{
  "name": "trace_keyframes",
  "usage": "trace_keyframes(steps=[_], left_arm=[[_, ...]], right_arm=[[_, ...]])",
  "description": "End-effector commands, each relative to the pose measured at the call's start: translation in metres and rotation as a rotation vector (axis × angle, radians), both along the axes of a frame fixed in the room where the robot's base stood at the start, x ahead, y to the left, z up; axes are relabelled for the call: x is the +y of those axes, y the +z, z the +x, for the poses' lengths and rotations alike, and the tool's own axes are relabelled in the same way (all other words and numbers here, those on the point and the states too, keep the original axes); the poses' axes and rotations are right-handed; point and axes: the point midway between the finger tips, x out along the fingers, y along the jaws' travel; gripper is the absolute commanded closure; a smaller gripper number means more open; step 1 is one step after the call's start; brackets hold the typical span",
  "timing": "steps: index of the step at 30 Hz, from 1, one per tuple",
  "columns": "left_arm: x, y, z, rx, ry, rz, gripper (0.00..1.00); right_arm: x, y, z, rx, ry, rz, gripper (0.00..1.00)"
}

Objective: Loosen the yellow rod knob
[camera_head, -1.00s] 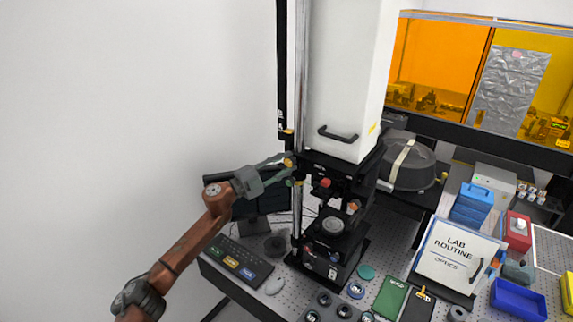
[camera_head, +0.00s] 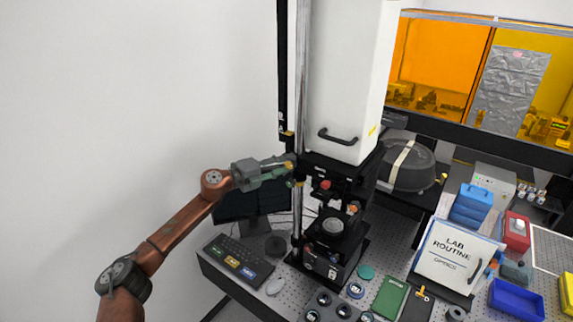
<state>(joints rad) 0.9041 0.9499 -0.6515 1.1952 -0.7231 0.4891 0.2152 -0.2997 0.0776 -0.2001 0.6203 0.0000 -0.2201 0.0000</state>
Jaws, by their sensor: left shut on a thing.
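The interferometer (camera_head: 345,70) is a tall white housing with a black lower body, beside a vertical silver rod (camera_head: 301,90). A yellow rod knob (camera_head: 289,165) sits on the left side of the rod, partly hidden by the fingers. My left gripper (camera_head: 284,170) reaches in from the left and is shut on the yellow knob. A second small yellow piece (camera_head: 288,133) shows higher on the rod. My right gripper is not in view.
A monitor (camera_head: 250,205) and keyboard (camera_head: 238,260) stand below my left arm. Open wall space lies left.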

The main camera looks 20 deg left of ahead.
Motion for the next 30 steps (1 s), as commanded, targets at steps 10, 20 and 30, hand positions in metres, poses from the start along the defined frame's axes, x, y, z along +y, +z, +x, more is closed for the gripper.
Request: trace_keyframes(steps=[10,20,30], left_arm=[[-0.0010,-0.0024,-0.0005,0.001,-0.003,0.005,0.95],[-0.0007,-0.0011,-0.0003,0.000,-0.002,0.003,0.53],[0.0045,-0.0007,-0.0047,0.000,0.000,0.003,0.53]], right_arm=[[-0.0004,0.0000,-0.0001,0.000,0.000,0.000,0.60],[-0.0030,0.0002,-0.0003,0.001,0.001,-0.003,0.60],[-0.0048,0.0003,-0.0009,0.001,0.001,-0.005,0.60]])
